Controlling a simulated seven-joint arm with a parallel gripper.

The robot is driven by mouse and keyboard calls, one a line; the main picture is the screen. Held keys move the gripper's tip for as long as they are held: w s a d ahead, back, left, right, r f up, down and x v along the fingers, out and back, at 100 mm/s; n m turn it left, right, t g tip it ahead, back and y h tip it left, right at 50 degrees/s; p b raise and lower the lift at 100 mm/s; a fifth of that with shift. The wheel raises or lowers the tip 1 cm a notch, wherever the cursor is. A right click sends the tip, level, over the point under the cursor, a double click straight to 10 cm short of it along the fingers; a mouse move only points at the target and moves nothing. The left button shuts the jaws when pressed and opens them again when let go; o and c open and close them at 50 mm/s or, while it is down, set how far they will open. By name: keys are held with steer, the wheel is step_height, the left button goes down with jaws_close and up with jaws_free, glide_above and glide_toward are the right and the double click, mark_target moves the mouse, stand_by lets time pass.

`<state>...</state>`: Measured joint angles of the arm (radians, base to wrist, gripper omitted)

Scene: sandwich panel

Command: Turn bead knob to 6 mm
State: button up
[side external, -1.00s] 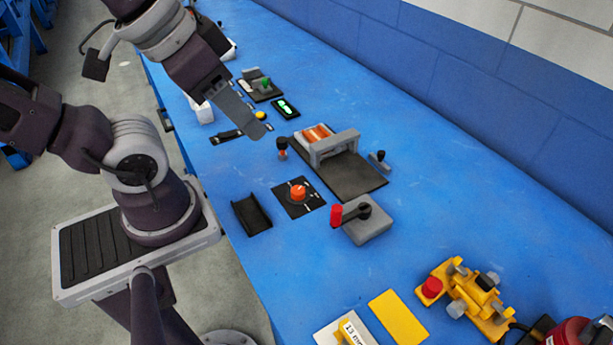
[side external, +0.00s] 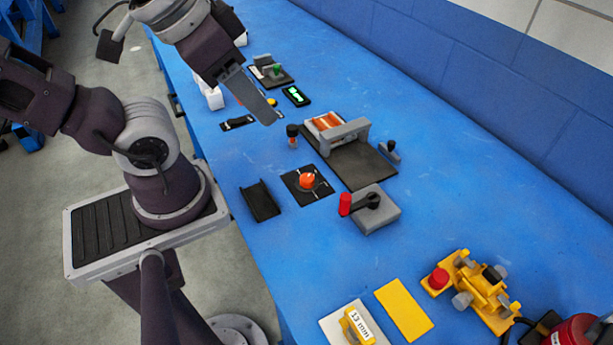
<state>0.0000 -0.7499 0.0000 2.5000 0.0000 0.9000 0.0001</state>
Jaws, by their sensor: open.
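An orange-red knob (side external: 307,181) stands on a black square dial plate (side external: 298,192) with white marks, in the middle of the blue bench. The marks are too small to read, so I cannot tell its setting; I take it for the bead knob. My gripper (side external: 268,116) hangs above the bench, up and left of the knob in the picture and clear of it. Its long grey finger points down to the right. The jaws are open, seen edge-on, with nothing visible in them.
A grey-framed press (side external: 347,133) with a black bed stands behind the knob. A black channel (side external: 260,201) lies left of it. A grey box (side external: 372,214) with a red-handled crank stands right. A green-lit display (side external: 296,96) lies farther back.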

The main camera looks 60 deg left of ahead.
steer(key=shift+o, duration=1.3)
steer(key=shift+w, duration=0.1)
steer(key=n+g, duration=0.6)
steer(key=n, duration=0.3)
glide_above(307, 177)
steer(key=s+d, duration=0.1)
step_height(307, 177, down, 12)
steer(key=f+n+h, duration=0.1)
steer(key=f+n, duration=0.1)
steer(key=f, duration=0.4)
steer(key=a+f+n+h, duration=0.1)
steer(key=f+n+h, duration=0.1)
steer(key=f, duration=0.5)
steer(key=w+f+n+h, duration=0.1)
steer(key=f+n, duration=0.1)
steer(key=f, duration=0.4)
steer(key=shift+a+f+g, duration=0.15)
steer(key=shift+a+g, duration=0.2)
steer(key=shift+g, duration=0.05)
steer(key=shift+d+f, duration=0.15)
steer(key=shift+f, duration=0.3)
jaws_close()
